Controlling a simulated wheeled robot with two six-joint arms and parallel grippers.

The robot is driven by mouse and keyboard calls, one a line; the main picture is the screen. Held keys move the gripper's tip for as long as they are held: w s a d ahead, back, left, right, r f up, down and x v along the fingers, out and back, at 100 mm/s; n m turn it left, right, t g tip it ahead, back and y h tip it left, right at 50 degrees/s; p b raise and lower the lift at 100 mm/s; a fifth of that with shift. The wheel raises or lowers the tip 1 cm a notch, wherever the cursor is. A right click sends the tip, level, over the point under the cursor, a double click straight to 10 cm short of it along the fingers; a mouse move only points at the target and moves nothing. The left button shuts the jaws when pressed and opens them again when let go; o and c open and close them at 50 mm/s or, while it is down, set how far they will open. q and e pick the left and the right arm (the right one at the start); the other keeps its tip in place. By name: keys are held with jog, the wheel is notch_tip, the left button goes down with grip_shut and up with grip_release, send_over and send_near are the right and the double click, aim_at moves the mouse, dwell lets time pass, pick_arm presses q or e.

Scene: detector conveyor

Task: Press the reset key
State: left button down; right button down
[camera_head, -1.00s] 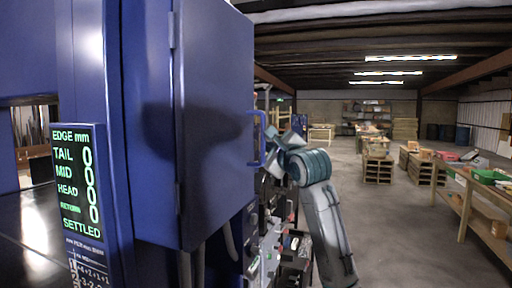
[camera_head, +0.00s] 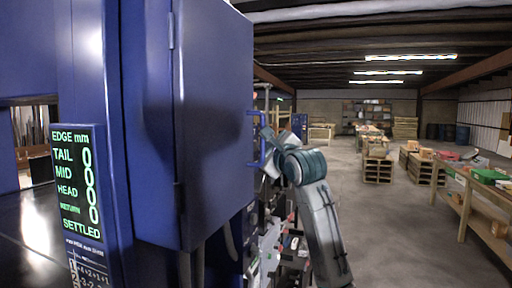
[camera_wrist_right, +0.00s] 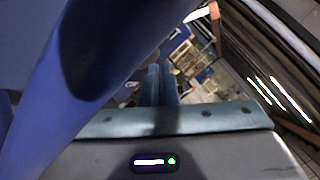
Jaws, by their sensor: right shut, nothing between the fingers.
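No reset key can be made out in either view. A blue cabinet (camera_head: 215,120) with a vertical handle (camera_head: 253,140) on its right edge fills the left half of the head view. My right gripper (camera_head: 268,140) is at that handle, partly hidden; I cannot tell whether it touches. In the right wrist view its fingers (camera_wrist_right: 160,85) are shut and empty, beside a large blue surface (camera_wrist_right: 90,60) close to the camera. My left gripper is not in view.
A display (camera_head: 80,182) on the blue post reads TAIL, MID, HEAD and RETURN, all 0, and SETTLED. Equipment (camera_head: 268,245) stands below the handle, partly behind my right arm. A workbench (camera_head: 480,205) stands at the right; the floor (camera_head: 400,240) between is clear.

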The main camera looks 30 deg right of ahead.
jog(key=shift+w+a, duration=0.25)
jog(key=shift+w, duration=0.05)
jog(key=shift+r, duration=0.15)
dwell(1.1)
jog(key=shift+s+d+f, duration=0.1)
jog(key=shift+s+f, duration=0.1)
jog(key=shift+s, duration=0.05)
jog(key=shift+s+d, duration=0.15)
jog(key=shift+d, duration=0.05)
dwell(0.3)
jog(key=s+d+b, duration=0.3)
jog(key=shift+s+d, duration=0.1)
jog(key=shift+s, duration=0.3)
